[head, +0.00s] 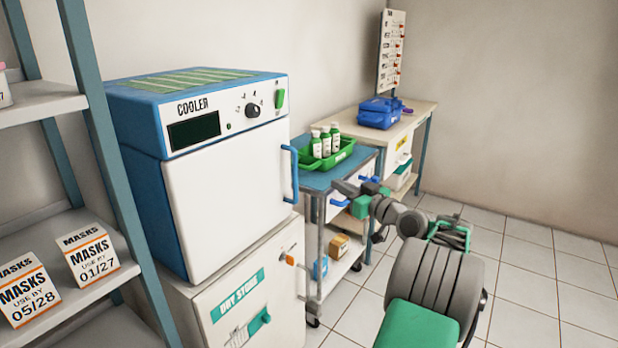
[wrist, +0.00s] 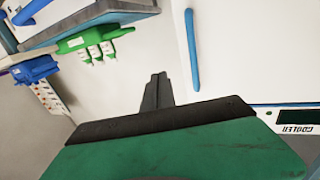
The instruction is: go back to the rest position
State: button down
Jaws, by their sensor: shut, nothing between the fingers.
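My gripper (head: 346,188) is in front of the blue-topped trolley (head: 311,181), to the right of the cooler, in the head view. It appears close to the front of the trolley; whether it touches anything cannot be told. In the wrist view, my gripper (wrist: 157,88) has its dark fingers together, with nothing between them. The arm reaches out from the lower right of the head view. The white cooler door fills the upper right of the wrist view, its blue handle (wrist: 192,50) beside the fingers.
The blue and white cooler (head: 225,190) stands shut on a dry-store cabinet (head: 250,300). A green tray (head: 345,157) with several bottles sits on the trolley. A bench (head: 420,108) behind holds a blue case (head: 380,113). A shelf rack (head: 95,110) stands left. Tiled floor (head: 550,270) is clear at right.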

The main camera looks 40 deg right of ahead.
jog(key=w+a+r+g+p, duration=0.1)
jog(key=w+a+g+p, duration=0.1)
jog(key=a, duration=0.5)
jog(key=w+a+r+n+g+y+p, duration=0.1)
jog(key=w+a+r+p, duration=0.1)
jog(key=a+p, duration=0.2)
jog(key=w+a+r+g+y+p, duration=0.1)
jog(key=a+g+p, duration=0.1)
jog(key=a, duration=0.7)
jog(key=shift+w+a+r+g+p, duration=0.3)
jog(key=shift+w+r+p, duration=0.1)
jog(key=shift+p, duration=0.3)
jog(key=s+a+r+g+h+p, duration=0.1)
jog(key=s+a+g+p, duration=0.25)
jog(key=s+a, duration=0.4)
jog(key=s+a+r+g+p, duration=0.1)
jog(key=s+a+g+p, duration=0.3)
jog(key=a, duration=0.6)
jog(key=s+a+g+p, duration=0.1)
jog(key=s+p, duration=0.1)
jog(key=s, duration=0.5)
jog(key=s+a+f+m+h+p, duration=0.1)
jog(key=s+a+p, duration=0.1)
jog(key=s, duration=0.5)
jog(key=shift+s+g+p, duration=0.25)
jog(key=shift+g+p, duration=0.1)
